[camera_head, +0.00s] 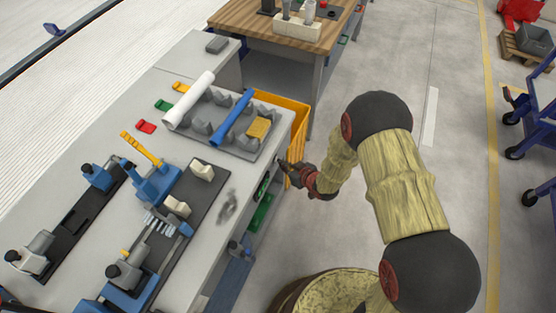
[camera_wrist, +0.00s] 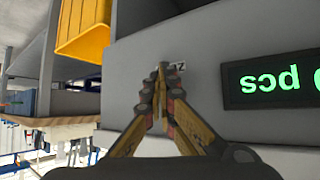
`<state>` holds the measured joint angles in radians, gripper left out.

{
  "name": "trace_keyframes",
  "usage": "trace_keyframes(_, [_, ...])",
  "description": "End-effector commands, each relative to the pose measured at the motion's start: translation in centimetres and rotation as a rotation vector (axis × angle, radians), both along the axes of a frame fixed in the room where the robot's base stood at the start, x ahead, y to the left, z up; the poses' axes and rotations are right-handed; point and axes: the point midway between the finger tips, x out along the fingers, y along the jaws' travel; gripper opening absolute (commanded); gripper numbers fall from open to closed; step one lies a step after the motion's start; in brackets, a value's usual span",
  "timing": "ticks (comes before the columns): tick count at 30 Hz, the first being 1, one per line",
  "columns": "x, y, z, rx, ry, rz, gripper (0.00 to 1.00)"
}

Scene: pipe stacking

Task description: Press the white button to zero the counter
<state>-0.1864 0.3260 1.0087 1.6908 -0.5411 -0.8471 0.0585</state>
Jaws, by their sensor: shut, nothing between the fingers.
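My gripper (camera_wrist: 161,68) is shut, with its fingertips together at the grey side panel of the workbench. The white button cannot be made out; the fingertips cover part of the panel beside a small label (camera_wrist: 180,67). The counter display (camera_wrist: 272,79) is to the right of the fingertips in the wrist view, with green characters upside down, partly cut off by the frame edge. In the head view my gripper (camera_head: 283,164) is at the bench's right side. I cannot tell whether the tips touch the panel.
A yellow bin (camera_head: 296,118) hangs close beside my gripper; it also shows in the wrist view (camera_wrist: 83,30). On the bench (camera_head: 190,265) lie a white pipe (camera_head: 188,101), a blue pipe (camera_head: 232,117) and several fixtures. A wooden table (camera_head: 255,30) stands behind.

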Motion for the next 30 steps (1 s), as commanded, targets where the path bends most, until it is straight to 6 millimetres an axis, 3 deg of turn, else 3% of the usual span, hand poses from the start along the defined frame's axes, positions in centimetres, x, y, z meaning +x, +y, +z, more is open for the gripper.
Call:
trace_keyframes(12, [-0.5,-1.5,0.1,0.000,-0.001,-0.001,0.00])
trace_keyframes(23, [-0.6,-1.7,0.1,0.000,0.000,-0.001,0.00])
trace_keyframes(30, [-1.2,-3.5,0.1,0.000,0.000,-0.003,0.00])
